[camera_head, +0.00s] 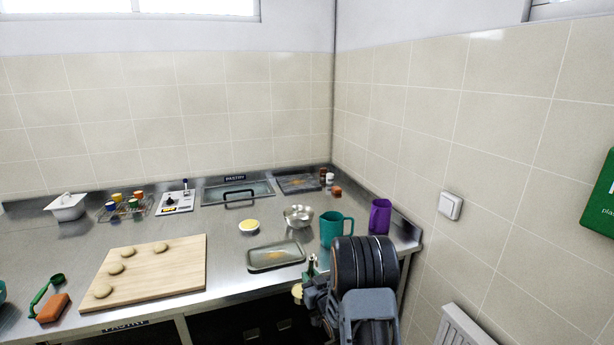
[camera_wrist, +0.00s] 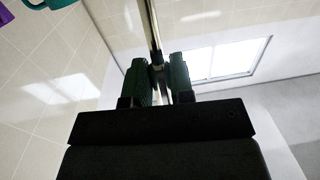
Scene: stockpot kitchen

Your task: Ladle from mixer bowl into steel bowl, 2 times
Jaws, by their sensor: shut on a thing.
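My gripper (camera_head: 311,272) is at the front right of the steel counter, near its edge. In the wrist view its two green fingers (camera_wrist: 160,80) are shut on a thin steel handle (camera_wrist: 154,28), which seems to be the ladle's. A small pale yellow shape (camera_head: 297,291) shows just below the gripper; I cannot tell whether it is the ladle's filled cup. The steel bowl (camera_head: 298,216) stands on the counter behind the gripper, left of a teal mug (camera_head: 332,231). A teal rim (camera_head: 1,291) is cut off at the left edge; whether it is the mixer bowl is unclear.
A metal tray (camera_head: 276,257) lies in front of the steel bowl, and a small dish of yellow stuff (camera_head: 249,226) beside it. A purple mug (camera_head: 380,217) stands near the right wall. A wooden board (camera_head: 150,272) with several dough pieces fills the counter's left middle.

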